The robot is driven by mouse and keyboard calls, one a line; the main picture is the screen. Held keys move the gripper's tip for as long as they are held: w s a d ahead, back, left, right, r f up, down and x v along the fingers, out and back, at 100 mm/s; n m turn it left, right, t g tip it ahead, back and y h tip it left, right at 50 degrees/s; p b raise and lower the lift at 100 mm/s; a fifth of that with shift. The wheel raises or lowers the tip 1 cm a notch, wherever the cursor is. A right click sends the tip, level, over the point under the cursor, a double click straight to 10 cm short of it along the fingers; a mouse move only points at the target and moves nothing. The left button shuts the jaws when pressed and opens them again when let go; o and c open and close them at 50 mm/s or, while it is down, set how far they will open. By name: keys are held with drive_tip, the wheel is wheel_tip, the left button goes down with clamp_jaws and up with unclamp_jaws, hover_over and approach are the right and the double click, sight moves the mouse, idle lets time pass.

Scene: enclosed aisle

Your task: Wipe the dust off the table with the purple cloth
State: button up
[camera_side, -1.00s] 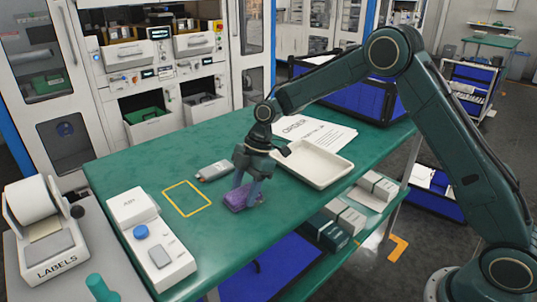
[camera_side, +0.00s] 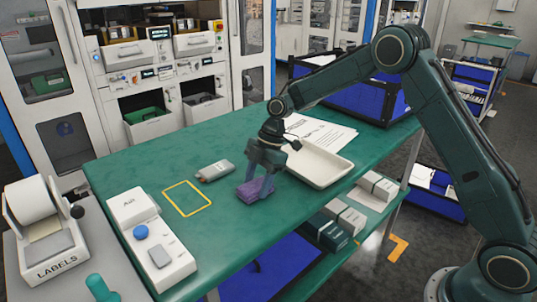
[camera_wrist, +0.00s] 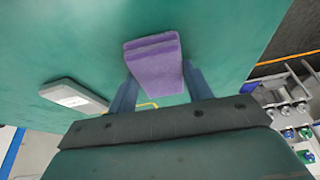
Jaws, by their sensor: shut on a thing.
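The purple cloth (camera_side: 252,189) is a folded, thick pad on the green table (camera_side: 225,225), near its front edge. My gripper (camera_side: 257,186) points down and is shut on the cloth. In the wrist view the cloth (camera_wrist: 155,66) sits between the two blue-grey fingers, and its far end sticks out beyond them. The cloth looks to be at the table surface; I cannot tell whether it presses on it. I cannot make out dust on the table in either view.
A white tray (camera_side: 343,175) lies right of my gripper, with papers (camera_side: 325,130) behind it. A small grey device (camera_side: 214,170) and a yellow outlined square (camera_side: 187,198) are to the left. A white button box (camera_side: 150,240) stands at the table's left end.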

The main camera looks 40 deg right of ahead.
sight(275, 182)
drive_tip(key=shift+d, duration=1.95)
drive_tip(key=shift+d+f, duration=0.1)
drive_tip(key=shift+d, duration=1.9)
drive_tip(key=shift+a, duration=0.1)
